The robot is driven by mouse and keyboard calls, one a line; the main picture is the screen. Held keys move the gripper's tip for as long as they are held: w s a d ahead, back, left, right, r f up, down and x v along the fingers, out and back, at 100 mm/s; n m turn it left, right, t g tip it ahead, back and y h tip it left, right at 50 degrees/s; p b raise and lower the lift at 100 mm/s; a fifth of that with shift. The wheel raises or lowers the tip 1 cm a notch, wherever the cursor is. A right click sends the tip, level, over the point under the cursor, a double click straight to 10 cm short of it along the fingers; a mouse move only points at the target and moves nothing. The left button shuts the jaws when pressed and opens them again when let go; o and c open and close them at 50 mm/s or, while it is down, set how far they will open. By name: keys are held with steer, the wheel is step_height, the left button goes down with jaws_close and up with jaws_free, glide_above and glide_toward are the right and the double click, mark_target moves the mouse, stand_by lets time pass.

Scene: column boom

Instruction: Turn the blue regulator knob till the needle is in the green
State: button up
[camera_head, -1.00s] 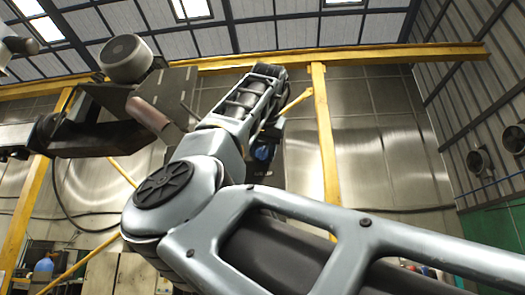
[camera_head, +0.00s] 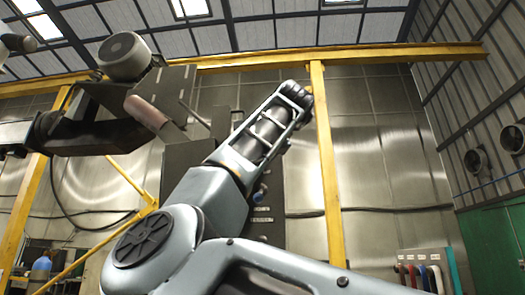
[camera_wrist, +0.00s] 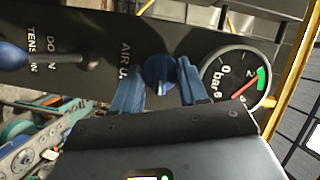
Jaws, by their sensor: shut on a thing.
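The blue regulator knob (camera_wrist: 158,73) sits on the dark control panel (camera_wrist: 85,25) in the wrist view, by lettering that starts "AIR". My gripper (camera_wrist: 160,69) has one blue finger on each side of the knob and is shut on it. The round gauge (camera_wrist: 225,66) is just right of the knob, with a black face marked "bar". Its red needle (camera_wrist: 246,90) points up and right, with its tip at or very close to the green band (camera_wrist: 262,79). In the head view my arm hides the gripper and the gauge.
A lever with a blue ball (camera_wrist: 12,56) stands left of the knob, by "TENSION" and "DOWN". A yellow post (camera_head: 328,150) rises right of my arm in the head view. A dark boom (camera_head: 100,137) extends at the left.

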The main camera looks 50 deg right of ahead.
steer(key=m+t, duration=0.1)
steer(key=m, duration=0.1)
steer(key=m+t+h, duration=0.1)
steer(key=m, duration=0.2)
steer(key=shift+f+m, duration=0.2)
steer(key=shift+m, duration=0.1)
steer(key=shift+h, duration=0.3)
steer(key=shift+m, duration=0.3)
steer(key=o, duration=1)
steer(key=shift+o, duration=0.2)
